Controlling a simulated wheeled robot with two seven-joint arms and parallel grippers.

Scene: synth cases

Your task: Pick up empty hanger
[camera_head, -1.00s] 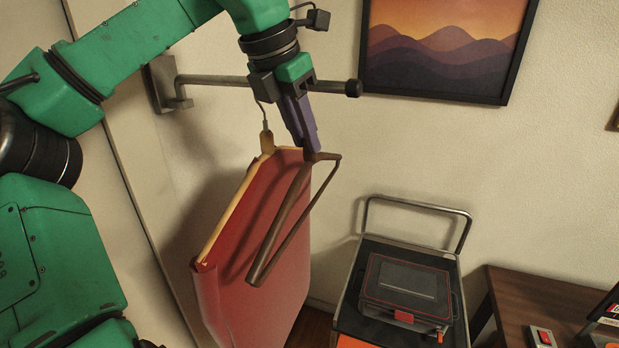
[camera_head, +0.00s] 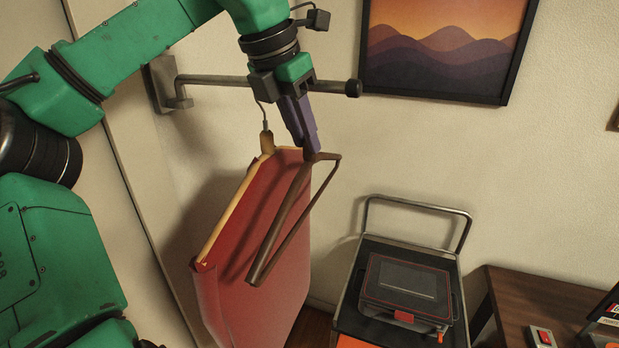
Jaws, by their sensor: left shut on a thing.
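The empty hanger (camera_head: 280,228) is dark brown wood, a narrow triangle seen at a slant in front of the red garment. My left gripper (camera_head: 311,152) points down and is shut on the top of this hanger, near its neck. The hanger's hook is hidden by the fingers. Behind it, a light wooden hanger (camera_head: 225,218) carries a red garment (camera_head: 240,290) and hangs by its hook from the metal wall rail (camera_head: 225,82). The right gripper is out of view.
A cart (camera_head: 347,300) with a black case (camera_head: 408,290) stands at lower right. A dark wooden table (camera_head: 535,300) is at the right edge. A framed picture (camera_head: 440,50) hangs on the wall. Wall space right of the hanger is clear.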

